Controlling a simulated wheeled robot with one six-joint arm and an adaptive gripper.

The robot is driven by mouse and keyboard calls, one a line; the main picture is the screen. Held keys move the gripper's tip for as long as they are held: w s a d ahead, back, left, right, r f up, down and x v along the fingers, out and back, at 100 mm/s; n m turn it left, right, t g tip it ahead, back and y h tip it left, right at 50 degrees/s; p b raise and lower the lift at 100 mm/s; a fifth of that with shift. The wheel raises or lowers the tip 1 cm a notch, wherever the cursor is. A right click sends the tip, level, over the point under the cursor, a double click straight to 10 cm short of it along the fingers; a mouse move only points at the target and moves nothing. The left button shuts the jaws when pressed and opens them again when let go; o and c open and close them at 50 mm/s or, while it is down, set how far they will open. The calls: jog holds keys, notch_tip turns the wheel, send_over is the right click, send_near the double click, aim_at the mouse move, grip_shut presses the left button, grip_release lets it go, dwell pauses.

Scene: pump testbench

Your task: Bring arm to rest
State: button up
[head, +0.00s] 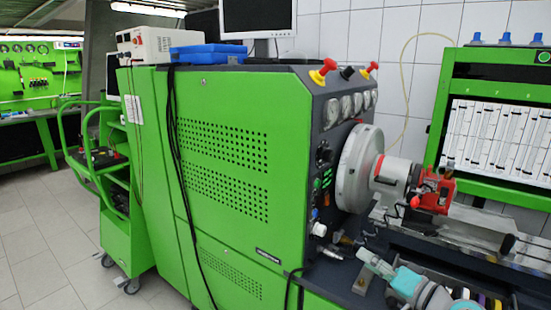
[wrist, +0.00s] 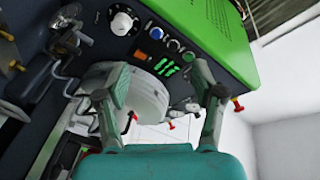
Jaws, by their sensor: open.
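My gripper (wrist: 163,68) is open and empty in the wrist view. Its two grey fingers stand apart in front of the pump testbench's dark panel. In the head view my gripper (head: 368,266) shows at the lower right, with teal and grey parts of my arm behind it. It is in front of the green testbench (head: 222,150), below the large grey disc (head: 358,168). I cannot tell from these views whether the fingers touch anything. Most of my arm is outside the head view.
A red clamp part (head: 432,192) sits on the bench shaft right of the disc. Dark bench rails (head: 490,250) run along the lower right. A green trolley (head: 122,215) stands at left. Tiled floor (head: 40,255) is free at the lower left.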

jog(key=s+a+f+m+t+h, duration=0.1)
jog(key=s+f+m+h, duration=0.2)
jog(key=f, duration=0.5)
jog(key=s+a+f+h, duration=0.1)
jog(key=s+f+h, duration=0.1)
jog(key=s+f, duration=0.5)
jog(key=s+a+f+h, duration=0.1)
jog(key=s+f+h, duration=0.3)
jog(key=s+f, duration=0.7)
jog(key=s+r+n+h, duration=0.1)
jog(key=s+r+n, duration=0.2)
jog(key=s, duration=1.3)
jog(key=s+a+r+n, duration=0.1)
jog(key=s+r+n, duration=0.2)
jog(key=s, duration=1.3)
notch_tip(320, 180, up, 3)
jog(key=shift+a+r+h, duration=0.1)
jog(key=shift+a+h, duration=0.2)
jog(key=shift+h, duration=0.1)
